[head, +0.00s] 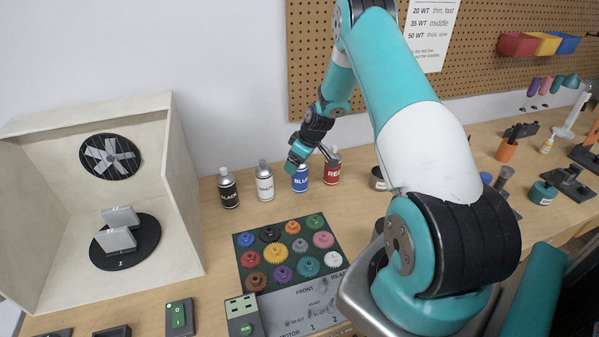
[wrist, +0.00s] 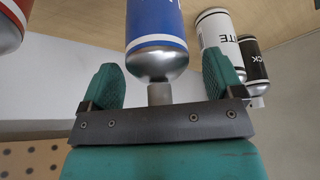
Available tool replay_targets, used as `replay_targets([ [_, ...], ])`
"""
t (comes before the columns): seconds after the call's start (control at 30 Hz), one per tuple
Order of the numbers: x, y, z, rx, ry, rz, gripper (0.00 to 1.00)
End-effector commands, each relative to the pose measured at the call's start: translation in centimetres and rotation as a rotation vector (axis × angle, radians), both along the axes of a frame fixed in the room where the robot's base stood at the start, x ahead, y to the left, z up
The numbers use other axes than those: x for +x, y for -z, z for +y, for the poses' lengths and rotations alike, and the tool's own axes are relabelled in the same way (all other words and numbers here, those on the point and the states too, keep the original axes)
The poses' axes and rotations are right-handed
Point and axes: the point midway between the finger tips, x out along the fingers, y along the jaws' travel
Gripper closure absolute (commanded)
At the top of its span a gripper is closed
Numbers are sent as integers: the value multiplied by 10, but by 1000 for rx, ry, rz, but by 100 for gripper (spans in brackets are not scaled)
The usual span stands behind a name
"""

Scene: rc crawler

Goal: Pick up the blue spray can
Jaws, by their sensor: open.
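The blue spray can (head: 300,183) stands upright on the bench near the back wall, in a row of spray cans. My gripper (head: 296,160) is over its top, and hides its upper end in the head view. In the wrist view the can (wrist: 155,25) appears upside down. Its silver shoulder and nozzle lie between the two green fingers of my gripper (wrist: 163,72). The fingers are open, with a visible gap on each side of the can.
The white can (head: 265,184) and black can (head: 228,190) stand to the left, the red can (head: 332,172) close on the right. A gear board (head: 290,228) lies in front. A spray booth (head: 185,190) stands at left. A pegboard (head: 310,60) hangs behind.

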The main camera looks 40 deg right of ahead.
Motion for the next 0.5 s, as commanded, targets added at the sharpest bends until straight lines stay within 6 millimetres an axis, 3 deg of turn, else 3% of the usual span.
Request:
replay_targets([
  [0.2,0,1,0,-1,0,0,14],
  [0.27,0,1,0,-1,0,0,25],
  [0.5,0,1,0,-1,0,0,80],
])
